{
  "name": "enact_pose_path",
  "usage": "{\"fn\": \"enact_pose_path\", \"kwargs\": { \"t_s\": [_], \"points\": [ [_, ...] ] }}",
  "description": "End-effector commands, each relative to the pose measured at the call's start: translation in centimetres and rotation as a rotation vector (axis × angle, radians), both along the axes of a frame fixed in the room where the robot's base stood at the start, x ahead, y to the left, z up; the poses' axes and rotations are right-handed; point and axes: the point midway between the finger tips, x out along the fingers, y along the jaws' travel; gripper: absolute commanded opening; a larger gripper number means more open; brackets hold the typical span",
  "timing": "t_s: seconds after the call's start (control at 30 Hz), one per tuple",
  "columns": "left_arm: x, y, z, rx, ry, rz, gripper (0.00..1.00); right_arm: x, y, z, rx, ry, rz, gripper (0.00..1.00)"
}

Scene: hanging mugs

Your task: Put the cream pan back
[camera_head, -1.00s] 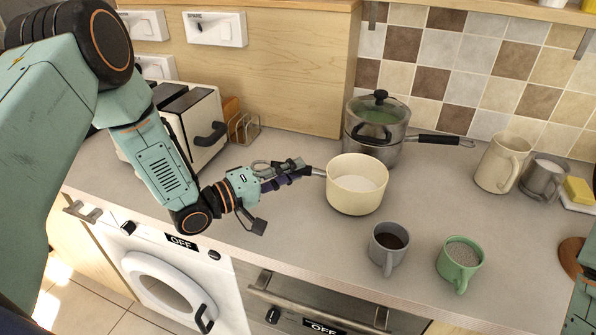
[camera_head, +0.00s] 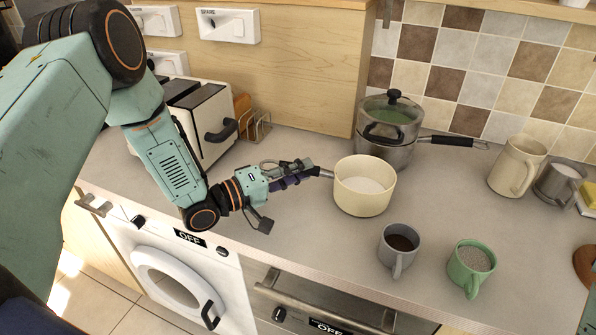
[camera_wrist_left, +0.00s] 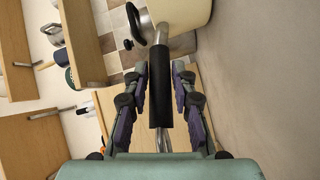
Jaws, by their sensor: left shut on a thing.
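The cream pan (camera_head: 363,190) is at the middle of the grey worktop in the head view, with white contents inside. Its handle points left. My left gripper (camera_head: 303,170) is shut on that handle. In the left wrist view the dark handle (camera_wrist_left: 160,85) runs between the two fingers of my left gripper (camera_wrist_left: 158,80), and part of the cream pan (camera_wrist_left: 182,12) shows at the top. I cannot tell whether the pan's base touches the worktop. My right gripper is not in view.
A lidded steel pot (camera_head: 386,135) stands behind the pan. A grey mug (camera_head: 399,247) and a green mug (camera_head: 470,268) stand in front to the right. A cream jug (camera_head: 515,166) is at the far right, a toaster (camera_head: 207,125) at the left.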

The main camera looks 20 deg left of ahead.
Motion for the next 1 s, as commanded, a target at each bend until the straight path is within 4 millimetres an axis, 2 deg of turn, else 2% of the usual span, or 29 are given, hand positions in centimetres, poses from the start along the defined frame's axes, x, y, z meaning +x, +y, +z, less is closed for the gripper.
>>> {"fn": "enact_pose_path", "kwargs": {
  "t_s": [0.27, 0.3, 0.6, 0.8, 1.0],
  "points": [
    [0.06, 0.01, -0.36, -0.002, -0.004, 0.0, 0.0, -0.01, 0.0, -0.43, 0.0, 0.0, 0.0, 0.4],
    [0.06, 0.01, -0.32, -0.003, -0.003, 0.0, 0.28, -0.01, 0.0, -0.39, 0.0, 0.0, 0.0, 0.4],
    [0.02, 0.0, -0.37, -0.001, -0.002, 0.0, 0.52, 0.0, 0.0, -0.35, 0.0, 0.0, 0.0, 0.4],
    [0.0, -0.01, -0.41, -0.001, -0.001, 0.0, 0.52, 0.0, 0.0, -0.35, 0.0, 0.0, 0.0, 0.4],
    [-0.04, -0.02, -0.52, 0.001, 0.002, 0.0, 0.67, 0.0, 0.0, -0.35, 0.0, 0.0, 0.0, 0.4]
  ]
}}
